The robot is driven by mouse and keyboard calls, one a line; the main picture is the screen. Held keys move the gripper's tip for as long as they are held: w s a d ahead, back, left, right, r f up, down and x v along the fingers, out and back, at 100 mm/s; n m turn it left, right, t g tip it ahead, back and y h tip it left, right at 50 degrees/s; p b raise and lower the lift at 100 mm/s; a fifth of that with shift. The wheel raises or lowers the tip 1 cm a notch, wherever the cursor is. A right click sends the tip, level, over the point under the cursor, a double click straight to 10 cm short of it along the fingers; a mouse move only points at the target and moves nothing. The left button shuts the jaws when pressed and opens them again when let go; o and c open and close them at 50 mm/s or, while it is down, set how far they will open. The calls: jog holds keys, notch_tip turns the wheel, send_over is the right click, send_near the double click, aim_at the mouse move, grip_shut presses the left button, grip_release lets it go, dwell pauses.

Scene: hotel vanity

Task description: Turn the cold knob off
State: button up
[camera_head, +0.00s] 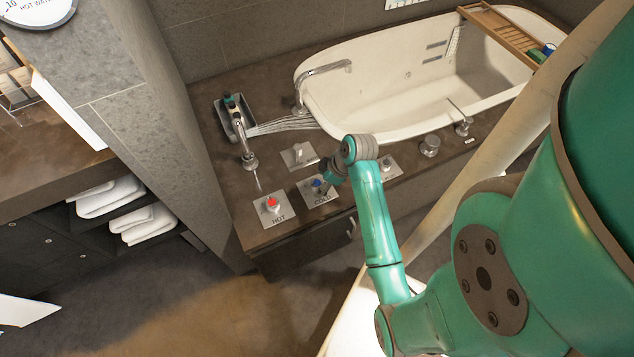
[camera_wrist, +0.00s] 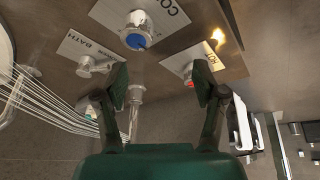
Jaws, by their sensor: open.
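The cold knob (camera_head: 318,184), blue-topped on a plate marked COLD, stands on the dark counter beside the tub. In the wrist view the cold knob (camera_wrist: 137,34) shows its blue cap and silver base at the top, beyond my fingertips and not between them. My gripper (camera_wrist: 161,84) is open and empty, its two dark fingers spread apart. In the head view my gripper (camera_head: 333,170) is close beside the cold knob, partly hidden by my wrist. I cannot tell if they touch.
A red hot knob (camera_head: 272,204) stands left of the cold one; in the wrist view it is partly behind the right finger. A switch plate (camera_head: 299,155), a faucet (camera_head: 243,140), a small tray (camera_head: 233,115) and the bathtub (camera_head: 385,105) lie behind. More knobs (camera_head: 429,146) line the tub's front.

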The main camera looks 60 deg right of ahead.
aim_at(317, 183)
jog(key=d+r+y, duration=0.1)
jog(key=d+r, duration=0.1)
jog(key=d, duration=0.2)
jog(key=shift+n+g, duration=0.3)
jog(key=shift+n, duration=0.1)
jog(key=x, duration=1)
jog(key=shift+s+d+f, duration=0.1)
jog(key=shift+s+f, duration=0.05)
jog(key=c, duration=1.1)
jog(key=shift+c, duration=0.2)
